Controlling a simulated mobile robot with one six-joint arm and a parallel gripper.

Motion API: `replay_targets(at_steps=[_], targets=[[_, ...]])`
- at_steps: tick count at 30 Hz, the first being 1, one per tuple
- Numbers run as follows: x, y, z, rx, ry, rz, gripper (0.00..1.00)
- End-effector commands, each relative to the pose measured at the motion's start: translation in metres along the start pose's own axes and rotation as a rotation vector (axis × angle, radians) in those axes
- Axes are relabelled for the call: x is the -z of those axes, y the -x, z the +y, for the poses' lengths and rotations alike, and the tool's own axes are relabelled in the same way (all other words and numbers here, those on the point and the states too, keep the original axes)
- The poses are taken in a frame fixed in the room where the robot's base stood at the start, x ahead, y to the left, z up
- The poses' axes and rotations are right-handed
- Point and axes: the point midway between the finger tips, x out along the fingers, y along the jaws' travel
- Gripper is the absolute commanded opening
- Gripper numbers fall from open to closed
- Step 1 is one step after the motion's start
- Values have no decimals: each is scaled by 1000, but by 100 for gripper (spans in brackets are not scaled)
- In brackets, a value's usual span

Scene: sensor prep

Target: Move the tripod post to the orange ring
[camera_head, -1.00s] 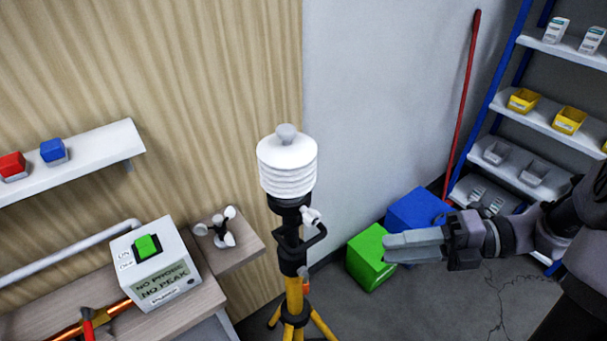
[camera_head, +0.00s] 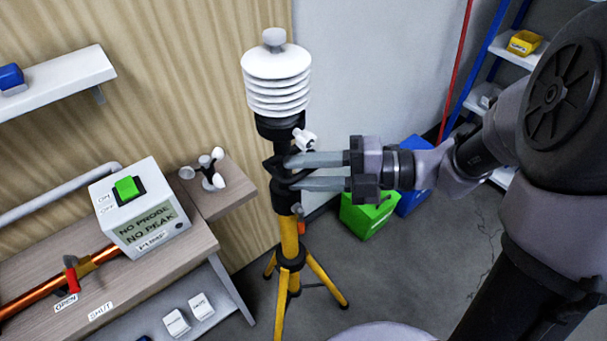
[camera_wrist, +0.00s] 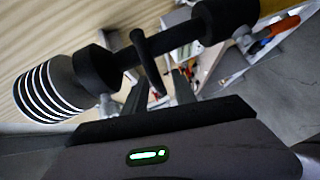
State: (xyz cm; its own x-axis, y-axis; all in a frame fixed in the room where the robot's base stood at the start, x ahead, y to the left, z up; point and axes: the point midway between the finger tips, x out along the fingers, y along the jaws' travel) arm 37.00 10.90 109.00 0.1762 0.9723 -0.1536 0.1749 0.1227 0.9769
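The tripod post (camera_head: 282,196) stands upright on yellow legs (camera_head: 290,245), with a black upper section, a side handle and a ribbed white sensor head (camera_head: 277,80). In the wrist view the post (camera_wrist: 180,42) lies slanted across the picture. My gripper (camera_head: 300,172) is at the handle from the right, with its two fingers apart. The handle bar (camera_wrist: 147,62) shows between the fingers in the wrist view; I cannot tell whether they touch it.
A bench (camera_head: 205,238) with a pump box (camera_head: 140,212), orange pipe and small anemometer (camera_head: 206,168) stands close on the left. A green box (camera_head: 367,216) and a blue box (camera_head: 413,197) sit on the floor behind my gripper. Grey floor is clear in front of them.

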Motion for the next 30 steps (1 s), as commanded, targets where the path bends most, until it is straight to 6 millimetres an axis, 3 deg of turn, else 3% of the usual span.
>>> replay_targets(at_steps=[6,11,12,30], targets=[[0,0,0,0,0,0,33],[0,0,0,0,0,0,1],[0,0,0,0,0,0,0],[0,0,0,0,1,0,0]])
